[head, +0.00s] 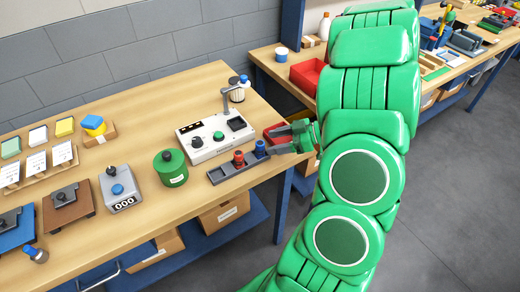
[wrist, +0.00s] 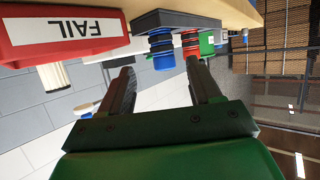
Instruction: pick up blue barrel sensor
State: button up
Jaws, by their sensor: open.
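The blue barrel sensor (head: 260,148) stands upright at the right end of a dark grey rack (head: 222,174) near the table's front edge. A red barrel sensor (head: 238,158) stands to its left in the same rack. My gripper (head: 274,140) is open and empty, just right of the blue sensor, its fingers pointing left at it. In the upside-down wrist view, the blue sensor (wrist: 162,50) shows beyond and between my fingertips (wrist: 160,72), apart from them. The red sensor (wrist: 190,42) shows just to its right there, behind the right fingertip.
A white tester box (head: 214,136) stands behind the rack. A red FAIL bin (wrist: 65,30) sits close by my gripper, partly hidden by it in the head view. A green canister (head: 171,168) is left of the rack. Bare tabletop (head: 160,110) lies farther left.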

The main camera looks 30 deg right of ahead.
aim_at(260, 145)
jog(key=shift+x, duration=2.8)
jog(key=shift+s+a+r, duration=0.1)
jog(key=shift+s+a, duration=0.05)
jog(key=shift+c, duration=0.3)
jog(key=c, duration=1)
